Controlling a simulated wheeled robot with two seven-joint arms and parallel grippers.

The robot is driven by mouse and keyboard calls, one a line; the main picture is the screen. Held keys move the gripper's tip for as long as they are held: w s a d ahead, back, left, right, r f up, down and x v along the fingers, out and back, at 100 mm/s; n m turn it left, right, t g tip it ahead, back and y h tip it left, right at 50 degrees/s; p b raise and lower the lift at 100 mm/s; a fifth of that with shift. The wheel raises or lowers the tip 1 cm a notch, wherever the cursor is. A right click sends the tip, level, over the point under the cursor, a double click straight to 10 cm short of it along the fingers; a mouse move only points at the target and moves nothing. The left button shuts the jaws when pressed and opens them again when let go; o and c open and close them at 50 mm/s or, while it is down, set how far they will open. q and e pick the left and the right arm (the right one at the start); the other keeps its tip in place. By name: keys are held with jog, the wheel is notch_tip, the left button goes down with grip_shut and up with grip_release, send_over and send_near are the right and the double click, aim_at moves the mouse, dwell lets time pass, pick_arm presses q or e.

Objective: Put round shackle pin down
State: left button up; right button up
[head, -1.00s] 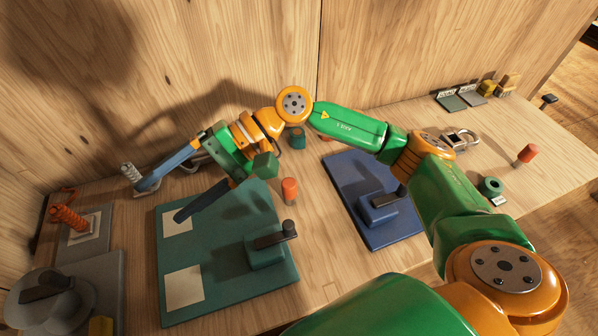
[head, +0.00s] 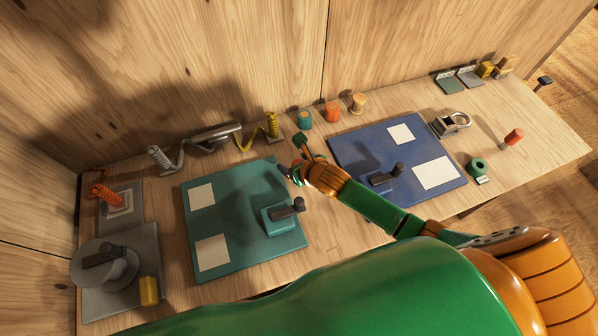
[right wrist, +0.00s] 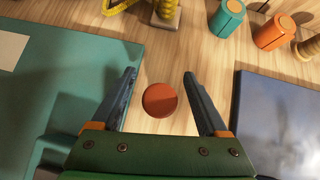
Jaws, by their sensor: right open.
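A round orange-red piece, which I take to be the round shackle pin (right wrist: 160,100), stands end-up on the bare wood between the teal board (head: 230,245) and the blue board (head: 350,150). My right gripper (right wrist: 160,73) is open, with one blue-grey finger on each side of the piece and a visible gap to both. In the head view my right gripper (head: 295,172) is over the wood at the teal board's right edge and hides the piece. My left gripper is not in view.
Teal (head: 304,119), orange (head: 332,112) and wooden (head: 357,102) spools stand along the back. A metal shackle (head: 450,123), a green ring (head: 478,168) and another red-orange piece (head: 514,136) are at the right. A grey reel (head: 105,265) stands at the left.

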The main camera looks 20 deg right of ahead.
jog(key=shift+w, duration=0.1)
grip_shut()
dwell(0.3)
